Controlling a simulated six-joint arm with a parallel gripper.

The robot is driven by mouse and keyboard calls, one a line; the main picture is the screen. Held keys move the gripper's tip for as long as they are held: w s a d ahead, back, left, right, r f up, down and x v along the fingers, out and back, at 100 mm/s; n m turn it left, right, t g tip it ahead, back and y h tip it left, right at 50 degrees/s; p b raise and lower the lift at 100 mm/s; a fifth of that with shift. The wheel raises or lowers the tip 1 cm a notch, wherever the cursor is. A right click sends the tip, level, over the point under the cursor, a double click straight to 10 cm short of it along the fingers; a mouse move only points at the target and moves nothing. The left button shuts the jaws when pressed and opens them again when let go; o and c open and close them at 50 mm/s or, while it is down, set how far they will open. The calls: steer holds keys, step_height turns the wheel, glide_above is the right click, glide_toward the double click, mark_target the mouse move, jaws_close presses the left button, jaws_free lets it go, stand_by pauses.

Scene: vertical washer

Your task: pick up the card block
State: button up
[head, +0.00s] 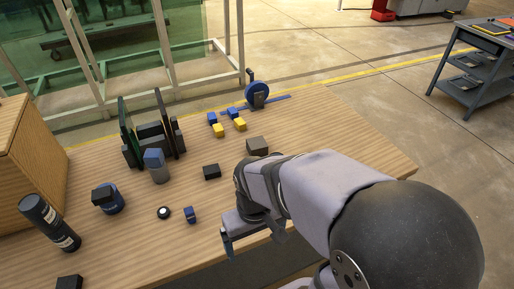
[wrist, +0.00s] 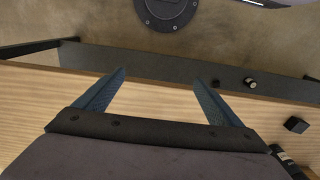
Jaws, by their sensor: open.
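My gripper (head: 252,240) is open and empty, above the front edge of the wooden table. In the wrist view its two blue fingers (wrist: 160,80) are spread with nothing between them. No block bears a readable card label, so I cannot tell for certain which is the card block. None touches my gripper.
Upright dark boards (head: 165,125), a grey cylinder with a blue top (head: 156,166), a white-topped round piece (head: 164,212) and a dark bottle (head: 48,222) stand left. Small blue and yellow blocks (head: 239,124) and a blue wheel (head: 257,93) are farther back. The table's right side is clear.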

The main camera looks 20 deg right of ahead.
steer(key=w+d+r+n+t+h+b, duration=0.15)
steer(key=w+d+n+h+b, duration=0.4)
steer(key=w, duration=0.75)
steer(key=w+d+n+t+h+b, duration=0.25)
steer(key=w+n+b, duration=0.35)
steer(key=w+n, duration=0.45)
steer(key=w+d+r+n+t+h+b, duration=0.1)
steer(key=w+d+n+h+b, duration=0.35)
steer(key=w, duration=1.05)
steer(key=n+h, duration=0.1)
steer(key=n, duration=0.1)
glide_toward(257, 144)
steer(key=shift+w+d+f+b, duration=0.15)
steer(key=shift+d+b, duration=0.2)
steer(key=shift+d, duration=0.15)
steer(key=shift+f+t, duration=0.35)
steer(key=shift+t, duration=0.05)
steer(key=shift+p+x, duration=0.6)
steer(key=shift+x, duration=3.05)
steer(key=shift+d+r, duration=0.1)
steer(key=shift+r, duration=0.1)
